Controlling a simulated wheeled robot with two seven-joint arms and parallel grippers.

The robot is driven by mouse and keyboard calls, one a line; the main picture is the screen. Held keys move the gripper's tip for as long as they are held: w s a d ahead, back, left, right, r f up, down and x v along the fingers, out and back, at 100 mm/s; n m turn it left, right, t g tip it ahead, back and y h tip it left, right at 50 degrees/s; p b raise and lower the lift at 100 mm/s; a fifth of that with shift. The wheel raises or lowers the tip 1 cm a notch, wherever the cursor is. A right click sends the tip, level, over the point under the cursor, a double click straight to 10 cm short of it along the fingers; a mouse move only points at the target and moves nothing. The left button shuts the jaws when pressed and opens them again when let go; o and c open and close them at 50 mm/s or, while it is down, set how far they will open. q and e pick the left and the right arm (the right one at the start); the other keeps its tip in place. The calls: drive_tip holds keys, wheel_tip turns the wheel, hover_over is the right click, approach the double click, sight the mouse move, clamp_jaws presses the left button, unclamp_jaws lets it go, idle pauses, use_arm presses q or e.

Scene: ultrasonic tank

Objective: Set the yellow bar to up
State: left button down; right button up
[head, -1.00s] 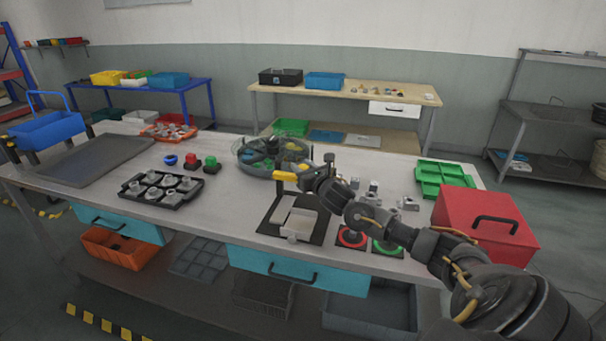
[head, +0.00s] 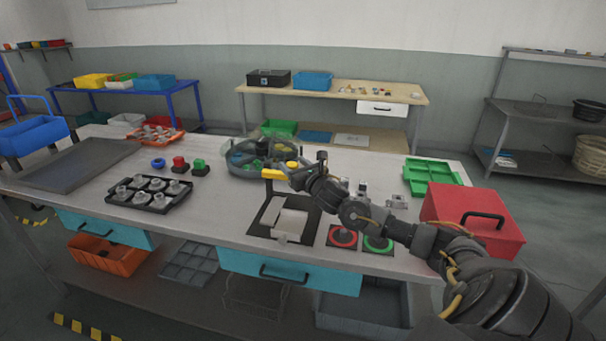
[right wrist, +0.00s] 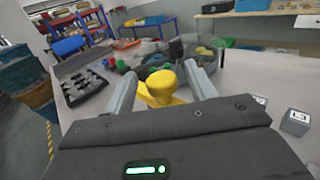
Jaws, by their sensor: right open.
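The yellow bar (head: 274,174) shows in the head view just left of the end of my right gripper (head: 297,179), lying about level above the dark mat. In the right wrist view, a yellow piece with a rounded end (right wrist: 162,88) sits between the two spread fingers of my right gripper (right wrist: 162,75). The fingers stand apart on either side of it, with gaps. Its far part and its mount are hard to make out. A white block-like fixture (head: 290,222) stands on the mat below. My left gripper is out of view.
A round divided tray (head: 240,166) is behind the bar. A red box (head: 470,215), red and green ringed pads (head: 343,237) and small metal parts lie to the right. A black tray of metal parts (head: 140,203) is on the left.

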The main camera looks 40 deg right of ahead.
drive_tip(key=s+a+b, duration=0.1)
drive_tip(key=s+b, duration=0.1)
drive_tip(key=s, duration=0.7)
drive_tip(key=shift+a+b, duration=0.25)
drive_tip(key=shift+b, duration=0.05)
drive_tip(key=shift+r, duration=0.1)
